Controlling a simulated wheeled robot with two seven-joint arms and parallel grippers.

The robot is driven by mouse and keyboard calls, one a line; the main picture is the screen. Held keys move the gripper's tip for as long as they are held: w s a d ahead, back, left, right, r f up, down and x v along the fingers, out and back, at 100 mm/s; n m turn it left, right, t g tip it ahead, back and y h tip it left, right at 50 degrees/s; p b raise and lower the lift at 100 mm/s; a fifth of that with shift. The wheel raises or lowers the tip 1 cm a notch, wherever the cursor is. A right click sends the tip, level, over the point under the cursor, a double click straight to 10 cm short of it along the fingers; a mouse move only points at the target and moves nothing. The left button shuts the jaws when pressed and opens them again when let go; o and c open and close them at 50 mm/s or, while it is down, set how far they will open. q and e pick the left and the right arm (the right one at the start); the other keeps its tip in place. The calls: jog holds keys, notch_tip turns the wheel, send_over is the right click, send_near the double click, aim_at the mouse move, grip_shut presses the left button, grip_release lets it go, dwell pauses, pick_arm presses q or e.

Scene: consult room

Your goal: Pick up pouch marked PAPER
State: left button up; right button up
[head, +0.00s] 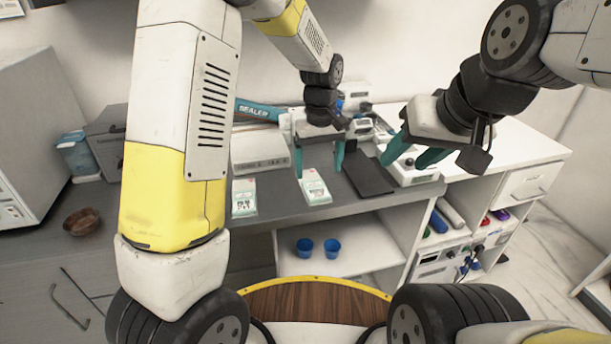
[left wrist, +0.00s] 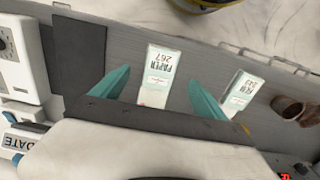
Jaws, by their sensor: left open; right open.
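The pouch marked PAPER (left wrist: 160,72) lies flat on the grey counter, white with a teal print band. In the head view it is the right of two pouches (head: 315,188). My left gripper (head: 319,170) is open above it, teal fingers pointing down. A similar pouch with another label (head: 244,198) lies to the left in the head view. My right gripper (head: 405,162) is open and empty, above the white device at the right.
A dark flat pad (head: 361,175) lies right of the pouches. A sealer (head: 260,110) and a white box (head: 260,150) stand behind. Two blue cups (head: 318,247) stand on the shelf below the counter.

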aim_at(318, 191)
pick_arm(q)
jog(key=f, duration=0.7)
jog(key=shift+s+f, duration=0.1)
jog(key=shift+s, duration=0.1)
jog(key=shift+c, duration=0.4)
jog(key=c, duration=1.5)
